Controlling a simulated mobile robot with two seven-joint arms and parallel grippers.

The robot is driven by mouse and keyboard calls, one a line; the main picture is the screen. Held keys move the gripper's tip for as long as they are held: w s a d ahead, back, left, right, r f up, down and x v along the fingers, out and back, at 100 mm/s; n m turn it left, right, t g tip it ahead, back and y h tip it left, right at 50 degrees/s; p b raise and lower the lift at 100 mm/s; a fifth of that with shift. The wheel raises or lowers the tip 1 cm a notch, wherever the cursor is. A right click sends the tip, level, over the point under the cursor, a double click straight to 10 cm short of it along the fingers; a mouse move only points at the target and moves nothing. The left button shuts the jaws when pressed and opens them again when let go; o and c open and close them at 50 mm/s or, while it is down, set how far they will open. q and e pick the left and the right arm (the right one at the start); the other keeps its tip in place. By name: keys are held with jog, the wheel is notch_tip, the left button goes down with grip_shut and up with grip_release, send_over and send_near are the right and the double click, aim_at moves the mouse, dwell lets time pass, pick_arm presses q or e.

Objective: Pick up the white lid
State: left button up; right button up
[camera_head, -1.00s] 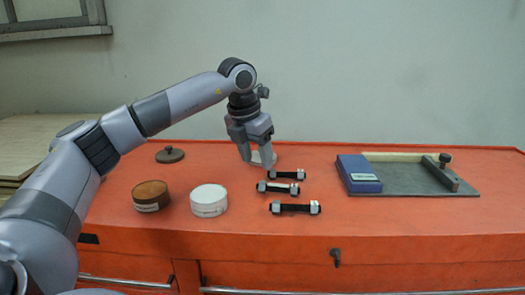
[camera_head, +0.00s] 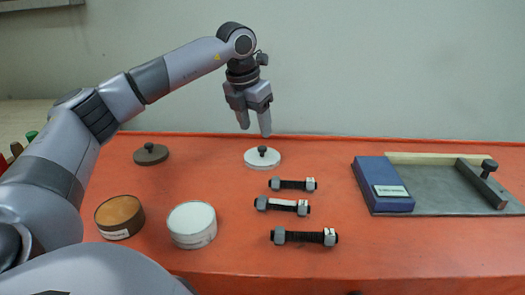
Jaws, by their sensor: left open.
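The white lid (camera_head: 262,159) is a flat white disc with a dark knob on top. It lies on the orange bench near the back, at the centre of the head view. My left gripper (camera_head: 254,131) is open and empty, fingers pointing down, just above and slightly behind or left of the lid's knob in the picture. A gap shows between the fingertips and the lid. My right gripper is not in view.
A brown lid (camera_head: 151,154) lies at the back left. A brown round container (camera_head: 120,217) and a white one (camera_head: 192,225) stand in front. Several black bolts with nuts (camera_head: 304,237) lie centre right. A blue box (camera_head: 382,185) sits on a grey tray (camera_head: 440,203) at right.

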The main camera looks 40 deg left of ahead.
aim_at(262, 147)
pick_arm(q)
jog(key=p+x, duration=0.1)
jog(key=x, duration=0.6)
jog(key=shift+w, duration=0.2)
jog(key=shift+c, duration=0.3)
jog(key=shift+r, duration=0.1)
grip_shut()
